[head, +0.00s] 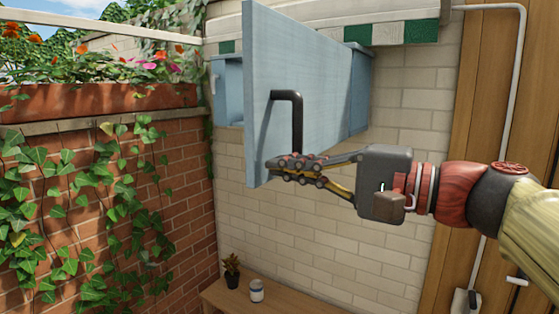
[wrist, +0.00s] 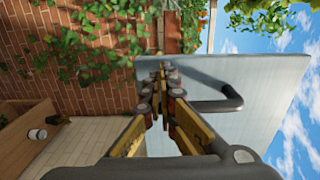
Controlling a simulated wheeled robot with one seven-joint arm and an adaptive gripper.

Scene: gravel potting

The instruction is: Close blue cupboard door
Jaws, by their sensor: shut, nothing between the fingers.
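The blue cupboard door (head: 316,70) stands open in the head view, swung out from the wall cupboard toward me. Its dark handle (head: 297,122) is on the face turned to me. My gripper (head: 275,168) is shut and empty, with its fingertips at the lower part of the door, just below the handle. In the wrist view the door (wrist: 270,75) and handle (wrist: 232,98) lie to the right of my gripper (wrist: 165,68). I cannot tell whether the fingertips touch the door. The blue cupboard body (head: 229,88) shows behind the door, which hides most of its inside.
A brick wall with ivy (head: 110,200) and a flower planter (head: 90,100) stand at the left. Below, a wooden bench (head: 240,295) holds a small plant (head: 232,272) and a white can (head: 257,290). A wooden door (head: 450,270) with a pipe is at the right.

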